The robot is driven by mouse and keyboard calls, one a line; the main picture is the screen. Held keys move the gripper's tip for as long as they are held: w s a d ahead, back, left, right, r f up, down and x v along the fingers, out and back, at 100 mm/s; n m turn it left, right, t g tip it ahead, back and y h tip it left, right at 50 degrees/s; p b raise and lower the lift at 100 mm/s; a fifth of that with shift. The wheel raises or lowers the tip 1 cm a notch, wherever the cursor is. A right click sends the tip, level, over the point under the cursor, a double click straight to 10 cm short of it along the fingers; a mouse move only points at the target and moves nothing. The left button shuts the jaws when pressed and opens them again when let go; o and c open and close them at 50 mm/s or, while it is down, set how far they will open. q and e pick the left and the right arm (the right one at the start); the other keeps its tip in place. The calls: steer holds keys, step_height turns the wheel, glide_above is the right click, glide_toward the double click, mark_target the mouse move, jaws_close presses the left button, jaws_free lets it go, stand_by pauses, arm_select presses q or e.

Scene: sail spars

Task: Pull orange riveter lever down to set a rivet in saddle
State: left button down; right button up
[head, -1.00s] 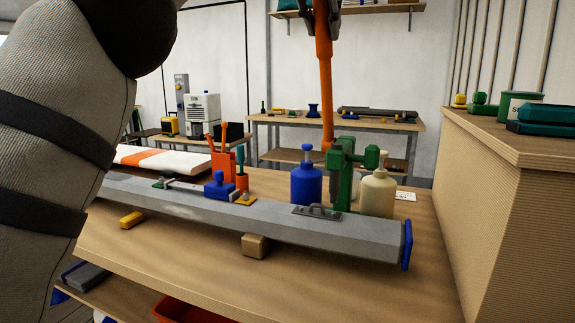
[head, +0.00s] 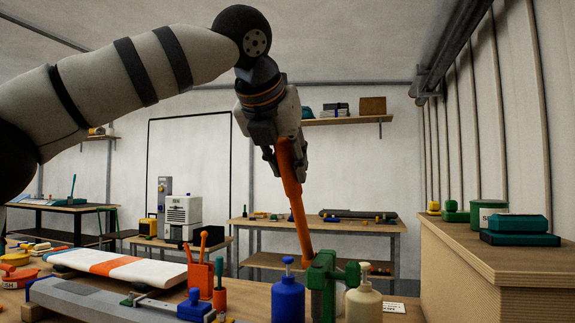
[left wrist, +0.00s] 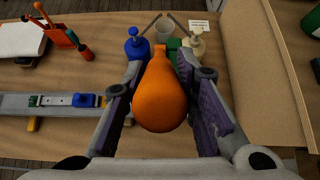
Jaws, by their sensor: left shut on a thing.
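The orange riveter lever (head: 300,215) rises from the green riveter (head: 323,284) and leans left towards its top in the head view. My left gripper (head: 284,158) is shut on the lever's upper end. In the left wrist view, the lever's thick orange end (left wrist: 160,100) sits between the two fingers. The grey spar (head: 95,303) runs along the bench at the bottom left, partly out of frame. The saddle does not show now; it is below the head frame and hidden in the wrist view. My right gripper is not in view.
A blue bottle (head: 288,300) and a cream bottle (head: 364,303) stand close beside the riveter. An orange tool holder (head: 201,278) stands by the spar. A tall wooden cabinet (head: 480,262) bounds the right side. The air around the lever's upper part looks clear.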

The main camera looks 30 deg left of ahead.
arm_select(q)
steer(key=shift+f, duration=0.1)
steer(key=s+d+f, duration=0.1)
steer(key=s+f, duration=0.4)
steer(key=f, duration=0.1)
steer(key=shift+s+d+f, duration=0.15)
steer(key=shift+s, duration=0.05)
stand_by(0.3)
steer(key=s+f, duration=0.3)
steer(key=f, duration=0.4)
steer(key=shift+d+f, duration=0.35)
steer(key=shift+f, duration=0.05)
steer(key=shift+f, duration=0.1)
